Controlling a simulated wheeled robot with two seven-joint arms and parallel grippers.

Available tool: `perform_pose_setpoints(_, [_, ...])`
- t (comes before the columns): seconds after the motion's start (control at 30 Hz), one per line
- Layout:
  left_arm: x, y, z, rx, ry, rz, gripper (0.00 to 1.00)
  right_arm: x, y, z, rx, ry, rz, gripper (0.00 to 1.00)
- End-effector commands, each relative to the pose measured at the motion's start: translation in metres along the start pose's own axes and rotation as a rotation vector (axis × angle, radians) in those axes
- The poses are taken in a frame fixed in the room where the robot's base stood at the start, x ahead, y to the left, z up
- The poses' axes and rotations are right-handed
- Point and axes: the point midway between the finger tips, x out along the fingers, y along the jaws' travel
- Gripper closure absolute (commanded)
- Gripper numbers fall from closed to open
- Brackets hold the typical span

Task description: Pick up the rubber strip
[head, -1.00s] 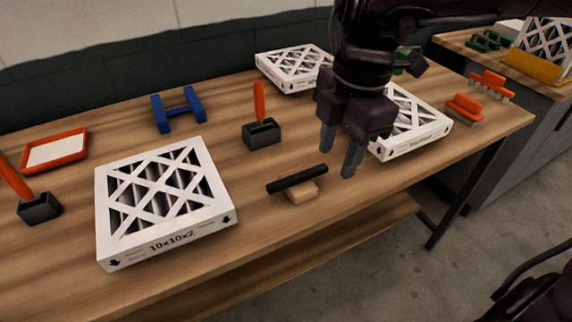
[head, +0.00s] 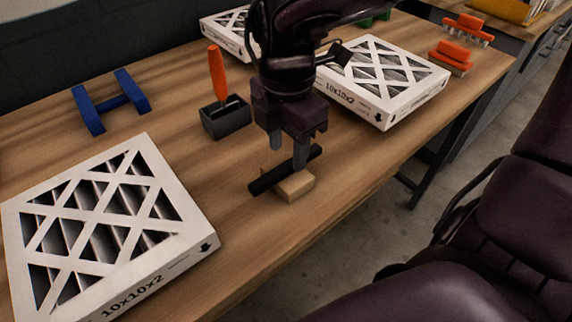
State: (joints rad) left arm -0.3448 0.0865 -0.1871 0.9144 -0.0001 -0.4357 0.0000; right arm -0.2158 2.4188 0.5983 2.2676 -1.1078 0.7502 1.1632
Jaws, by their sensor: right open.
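The rubber strip (head: 265,183) is a black bar lying across a small light wooden block (head: 296,186) near the front edge of the table. My right gripper (head: 287,158) points down over the strip, with its fingers apart. One finger overlaps the strip in the picture, and I cannot tell whether it touches. Part of the strip is hidden behind that finger. My left gripper is not in view.
A boxed filter (head: 150,262) lies at the front left and another (head: 405,108) at the right. A grey holder (head: 226,120) with an orange handle stands behind the strip. A blue H-shaped piece (head: 110,103) and orange brushes (head: 452,54) are farther away.

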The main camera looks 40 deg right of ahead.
Motion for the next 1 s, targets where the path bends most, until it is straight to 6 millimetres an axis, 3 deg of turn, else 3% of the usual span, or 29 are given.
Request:
perform_pose_setpoints(0.2, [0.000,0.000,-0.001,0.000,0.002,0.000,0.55,0.028,-0.001,0.000,0.000,0.001,-0.002,0.56])
perform_pose_setpoints(0.47, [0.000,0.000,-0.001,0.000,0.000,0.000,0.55,0.031,0.000,0.000,0.001,0.000,0.000,0.56])
perform_pose_setpoints(0.8, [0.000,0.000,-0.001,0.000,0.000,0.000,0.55,0.031,0.000,0.000,0.001,0.000,0.000,1.00])
perform_pose_setpoints(1.0, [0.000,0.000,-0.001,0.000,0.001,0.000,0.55,0.031,0.000,0.000,0.001,0.000,0.001,1.00])
